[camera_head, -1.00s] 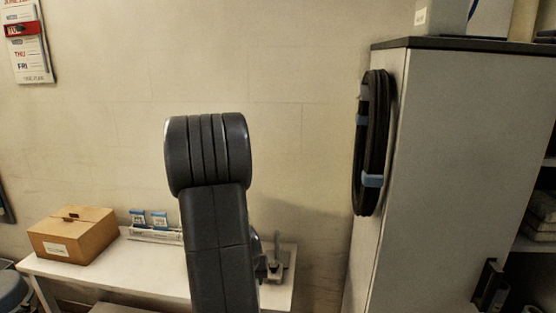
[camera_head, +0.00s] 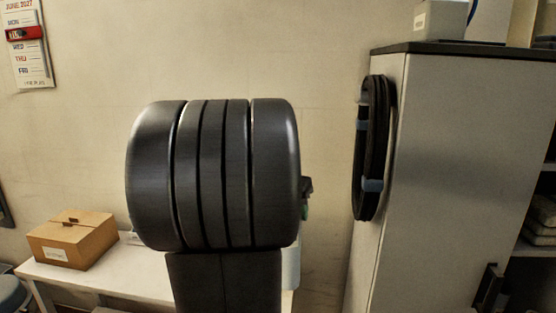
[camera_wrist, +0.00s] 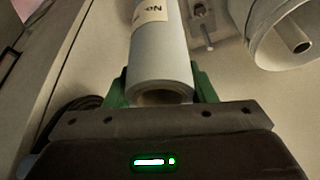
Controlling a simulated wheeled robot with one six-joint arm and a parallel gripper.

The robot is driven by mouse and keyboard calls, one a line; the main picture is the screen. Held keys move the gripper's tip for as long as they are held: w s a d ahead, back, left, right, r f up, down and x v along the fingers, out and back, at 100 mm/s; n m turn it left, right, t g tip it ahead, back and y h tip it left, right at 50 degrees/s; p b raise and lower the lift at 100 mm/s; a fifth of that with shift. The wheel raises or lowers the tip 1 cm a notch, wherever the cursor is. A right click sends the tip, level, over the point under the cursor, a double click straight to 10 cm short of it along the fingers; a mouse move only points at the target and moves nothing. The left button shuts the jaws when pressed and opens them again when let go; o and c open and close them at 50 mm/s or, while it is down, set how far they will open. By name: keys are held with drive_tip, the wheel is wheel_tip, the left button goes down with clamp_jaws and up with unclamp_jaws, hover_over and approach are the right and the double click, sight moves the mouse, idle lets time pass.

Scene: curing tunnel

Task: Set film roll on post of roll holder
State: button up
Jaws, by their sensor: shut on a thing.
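My gripper (camera_wrist: 160,86) is shut on the film roll (camera_wrist: 159,58), a pale grey tube with a cream printed label, held between green fingers in the wrist view. The roll's open near end faces the wrist camera. A grey metal fitting (camera_wrist: 207,38) with a plate and a short upright part shows beyond the roll, apart from it; it looks like the roll holder. In the head view my arm hides most of the gripper (camera_head: 305,205). A pale strip, probably the film roll (camera_head: 291,266), shows below it. The holder is hidden there.
A white table (camera_head: 75,283) along the wall bears a cardboard box (camera_head: 72,239). A grey cabinet (camera_head: 455,170) with black coils (camera_head: 372,150) on its side stands at right. A large white cylinder (camera_wrist: 268,40) with a tube inside is right of the roll.

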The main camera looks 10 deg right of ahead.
drive_tip(key=r, duration=0.1)
drive_tip(key=d+r, duration=0.1)
drive_tip(key=shift+s+d+r+m, duration=0.1)
drive_tip(key=shift+s+r+m, duration=0.05)
drive_tip(key=shift+r+m, duration=0.25)
idle(0.3)
